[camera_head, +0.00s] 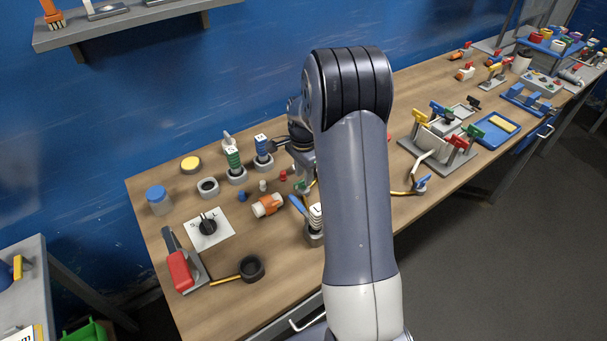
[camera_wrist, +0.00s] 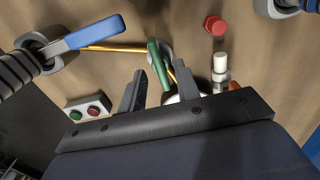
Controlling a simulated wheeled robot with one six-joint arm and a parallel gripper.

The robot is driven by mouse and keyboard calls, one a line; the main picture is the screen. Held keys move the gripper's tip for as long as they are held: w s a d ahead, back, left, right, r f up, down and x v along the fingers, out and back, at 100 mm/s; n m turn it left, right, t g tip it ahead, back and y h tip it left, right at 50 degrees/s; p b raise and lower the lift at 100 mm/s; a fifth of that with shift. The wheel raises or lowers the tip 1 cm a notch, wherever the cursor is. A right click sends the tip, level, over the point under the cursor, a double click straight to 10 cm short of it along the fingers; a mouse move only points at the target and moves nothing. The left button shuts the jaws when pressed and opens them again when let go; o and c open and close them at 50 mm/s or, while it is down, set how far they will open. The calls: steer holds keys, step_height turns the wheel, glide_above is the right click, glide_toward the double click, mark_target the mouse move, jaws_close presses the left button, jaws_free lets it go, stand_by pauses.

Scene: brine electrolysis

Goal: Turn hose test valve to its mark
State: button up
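A small valve with a green lever handle (camera_wrist: 158,62) lies ahead of my gripper in the wrist view, with a thin yellow hose by it. My gripper (camera_wrist: 160,74) is open, its two dark fingers on either side of the handle. I cannot tell whether either finger touches it. In the head view, green (camera_head: 301,186) shows just below my gripper (camera_head: 304,167), partly behind my arm. The valve's lower body is hidden by the gripper in the wrist view. No mark can be made out, and no label confirms this is the hose test valve.
A blue-handled lever (camera_wrist: 90,33) stands at upper left in the wrist view. A red cap (camera_wrist: 214,25) and a white bottle-like piece (camera_wrist: 220,65) stand to the right. A box with red and green buttons (camera_wrist: 88,108) is at lower left. The workbench (camera_head: 225,290) has bare space at front.

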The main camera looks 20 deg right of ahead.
steer(key=shift+f, duration=0.75)
steer(key=shift+c, duration=0.5)
jaws_close()
